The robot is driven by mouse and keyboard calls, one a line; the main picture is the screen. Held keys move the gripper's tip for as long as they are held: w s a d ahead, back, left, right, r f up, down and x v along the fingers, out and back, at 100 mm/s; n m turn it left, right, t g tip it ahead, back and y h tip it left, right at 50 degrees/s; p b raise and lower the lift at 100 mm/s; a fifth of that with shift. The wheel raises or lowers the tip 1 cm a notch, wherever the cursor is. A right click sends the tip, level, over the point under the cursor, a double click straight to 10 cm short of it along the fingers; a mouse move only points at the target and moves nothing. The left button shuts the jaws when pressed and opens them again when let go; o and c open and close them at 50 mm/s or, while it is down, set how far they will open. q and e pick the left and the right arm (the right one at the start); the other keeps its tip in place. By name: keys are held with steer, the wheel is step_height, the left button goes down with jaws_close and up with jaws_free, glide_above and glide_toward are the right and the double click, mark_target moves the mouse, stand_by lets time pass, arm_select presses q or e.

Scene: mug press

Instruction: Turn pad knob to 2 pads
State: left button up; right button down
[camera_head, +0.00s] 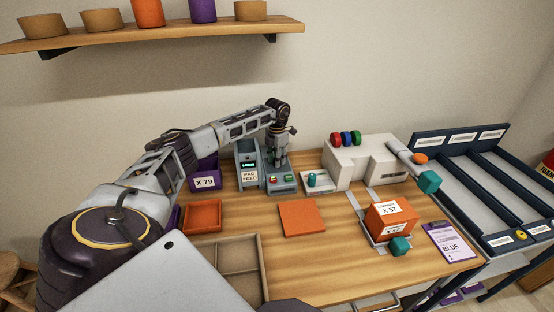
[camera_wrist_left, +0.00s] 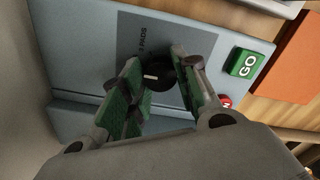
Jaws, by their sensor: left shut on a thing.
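The pad feed machine (camera_head: 247,176) is a grey-blue box with a "PAD FEED" label and a small lit display, at the back of the table. Its panel shows in the left wrist view, with a green GO button (camera_wrist_left: 244,64) and a red button (camera_wrist_left: 225,101). The black pad knob (camera_wrist_left: 159,86) has a pale mark. My left gripper (camera_head: 280,162) points down over the panel. In the left wrist view, its green-padded fingers (camera_wrist_left: 156,62) are shut on the knob from both sides. My right gripper is not in view.
A white press (camera_head: 358,165) with three coloured knobs stands to the right. A purple bin (camera_head: 204,181) marked X 79 is on the left. An orange tray (camera_head: 203,216), a flat orange square (camera_head: 301,217) and an orange box (camera_head: 388,226) are in front.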

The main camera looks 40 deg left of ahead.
arm_select(q)
steer(key=shift+r, duration=0.1)
steer(key=o, duration=1)
steer(key=shift+o, duration=0.2)
step_height(320, 180, up, 12)
stand_by(0.8)
